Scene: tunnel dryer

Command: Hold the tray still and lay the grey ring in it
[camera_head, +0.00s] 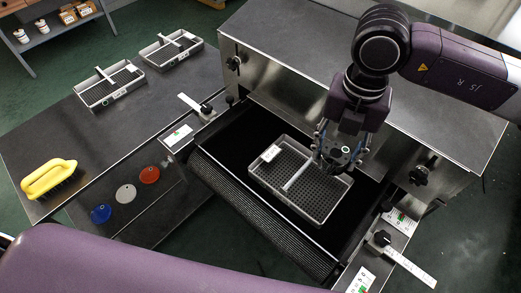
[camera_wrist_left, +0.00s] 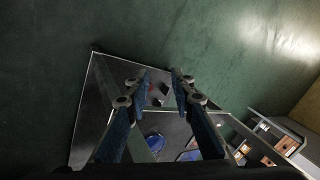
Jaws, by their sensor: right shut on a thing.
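The grey tray (camera_head: 283,202) lies on the black conveyor belt in the head view. It has a perforated floor, a pale divider bar across it and a white label at its left end. My right gripper (camera_head: 337,164) is over the tray's back right part, pointing down. It is shut on a dark round thing, which looks like the grey ring (camera_head: 338,154); the fingers partly hide it. I cannot tell whether the ring touches the tray. My left gripper (camera_wrist_left: 160,78) shows in the left wrist view, open and empty, away from the tray.
The side table carries two more trays (camera_head: 112,95) (camera_head: 170,60) and a yellow brush (camera_head: 49,179). The steel dryer housing (camera_head: 290,75) stands behind the tray.

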